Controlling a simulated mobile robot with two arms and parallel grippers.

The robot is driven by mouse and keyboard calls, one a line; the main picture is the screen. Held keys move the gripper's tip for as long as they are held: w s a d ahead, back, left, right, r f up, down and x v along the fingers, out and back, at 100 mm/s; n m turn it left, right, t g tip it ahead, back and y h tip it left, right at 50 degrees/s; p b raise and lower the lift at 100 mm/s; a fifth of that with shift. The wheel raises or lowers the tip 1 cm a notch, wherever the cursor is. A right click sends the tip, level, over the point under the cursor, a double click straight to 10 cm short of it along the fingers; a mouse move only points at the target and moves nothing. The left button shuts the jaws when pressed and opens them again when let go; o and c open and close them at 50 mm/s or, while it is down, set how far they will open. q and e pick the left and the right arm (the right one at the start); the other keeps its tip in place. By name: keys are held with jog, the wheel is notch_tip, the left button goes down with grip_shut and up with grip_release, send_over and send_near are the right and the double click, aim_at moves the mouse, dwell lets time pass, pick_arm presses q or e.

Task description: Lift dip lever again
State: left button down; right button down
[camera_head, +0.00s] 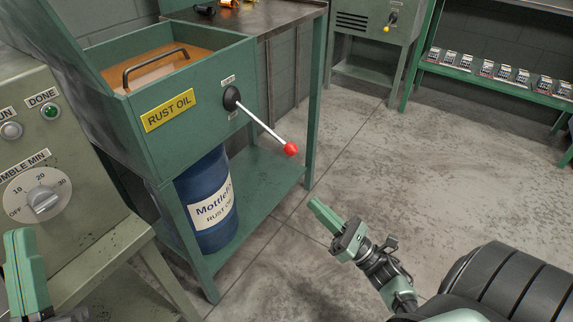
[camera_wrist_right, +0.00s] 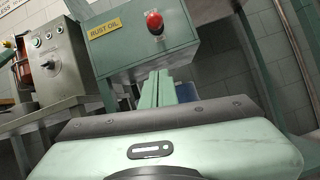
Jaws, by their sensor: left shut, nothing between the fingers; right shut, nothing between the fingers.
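The dip lever (camera_head: 262,124) is a pale rod on a black pivot on the side of the green RUST OIL tank (camera_head: 190,122). It slants down and to the right, ending in a red knob (camera_head: 290,149). The knob also shows in the right wrist view (camera_wrist_right: 154,21), above and beyond my fingers. My right gripper (camera_head: 318,206) is shut and empty, below and to the right of the knob, apart from it. Its fingers show in the right wrist view (camera_wrist_right: 158,88). My left gripper (camera_head: 20,238) is shut and empty at the lower left edge, before the control panel.
A black handle (camera_head: 155,64) rises over the tank's open top. A blue drum (camera_head: 207,200) stands on the shelf under the tank. A panel with a dial (camera_head: 42,200) is at left. A green rack (camera_head: 500,82) with several small items stands far right. The floor between is clear.

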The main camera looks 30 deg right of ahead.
pick_arm(q)
jog(key=shift+s+r, duration=0.1)
jog(key=shift+s, duration=0.05)
pick_arm(e)
jog(key=w+a+r, duration=0.1)
jog(key=w+r, duration=0.6)
jog(key=r, duration=0.1)
jog(key=shift+w+a+r, duration=0.25)
jog(key=shift+w+a, duration=0.1)
jog(key=shift+a, duration=0.05)
